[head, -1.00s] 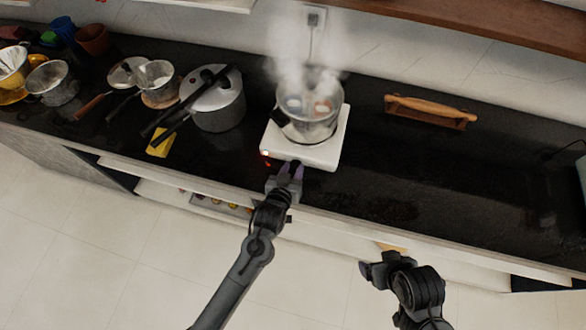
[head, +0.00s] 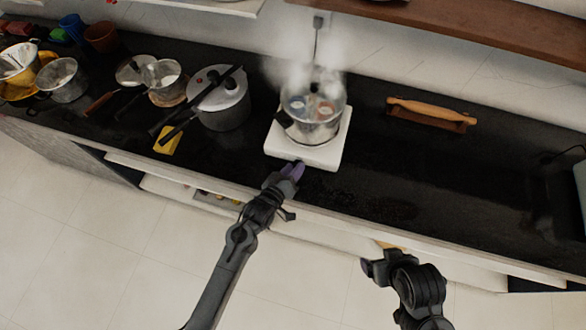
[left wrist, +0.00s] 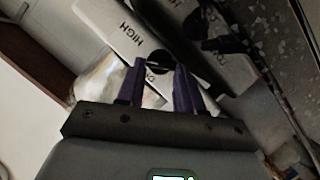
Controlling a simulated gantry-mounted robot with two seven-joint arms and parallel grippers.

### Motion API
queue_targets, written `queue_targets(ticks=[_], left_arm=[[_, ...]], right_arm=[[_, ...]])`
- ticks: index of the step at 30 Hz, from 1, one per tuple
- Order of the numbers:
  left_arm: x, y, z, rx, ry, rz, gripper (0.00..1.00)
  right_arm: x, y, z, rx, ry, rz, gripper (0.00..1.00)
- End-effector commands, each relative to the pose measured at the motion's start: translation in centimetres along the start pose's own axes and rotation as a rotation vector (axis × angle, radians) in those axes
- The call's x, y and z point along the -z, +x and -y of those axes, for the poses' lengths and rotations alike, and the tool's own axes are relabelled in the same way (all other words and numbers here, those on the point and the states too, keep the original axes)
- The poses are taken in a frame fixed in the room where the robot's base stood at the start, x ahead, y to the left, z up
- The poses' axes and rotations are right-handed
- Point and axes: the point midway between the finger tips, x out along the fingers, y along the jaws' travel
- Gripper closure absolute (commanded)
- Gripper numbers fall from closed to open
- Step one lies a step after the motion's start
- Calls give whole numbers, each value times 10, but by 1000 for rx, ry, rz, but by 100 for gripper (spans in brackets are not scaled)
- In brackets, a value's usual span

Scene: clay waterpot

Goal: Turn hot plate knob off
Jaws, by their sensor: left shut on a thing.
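The white hot plate (head: 328,158) stands near the counter's front edge, with a steaming steel pot (head: 318,130) on it. My left gripper (head: 298,167) is at the middle of its front side, purple fingertips towards it. In the left wrist view the plate's white front panel (left wrist: 112,22) shows the word HIGH and other partly covered lettering. The dark round knob (left wrist: 158,60) shows between the fingertips of the left gripper (left wrist: 158,68), which is shut on it. My right gripper (head: 374,268) hangs over the floor in front of the counter, away from the plate; its jaw opening is unclear.
A pressure cooker (head: 220,105) and several pans stand left of the plate, with a yellow cloth (head: 168,140) in front. A rolling pin (head: 430,108) lies on its stand to the right.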

Motion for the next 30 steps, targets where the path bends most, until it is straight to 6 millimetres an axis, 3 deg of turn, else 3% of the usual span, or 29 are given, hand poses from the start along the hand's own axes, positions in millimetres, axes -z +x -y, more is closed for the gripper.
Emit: queue_targets(ticks=[8,9,13,23,30], left_arm=[[-1,0,1,1,0,1,94],[-1,0,1,1,0,1,59],[-1,0,1,1,1,1,39],[0,-2,0,1,1,0,38],[0,-25,0,1,1,0,38]], right_arm=[[0,0,2,5,6,0,16],[0,0,2,5,6,0,16],[0,0,2,5,7,0,16],[0,0,1,4,5,0,16],[2,-6,-1,-1,-2,1,16]])
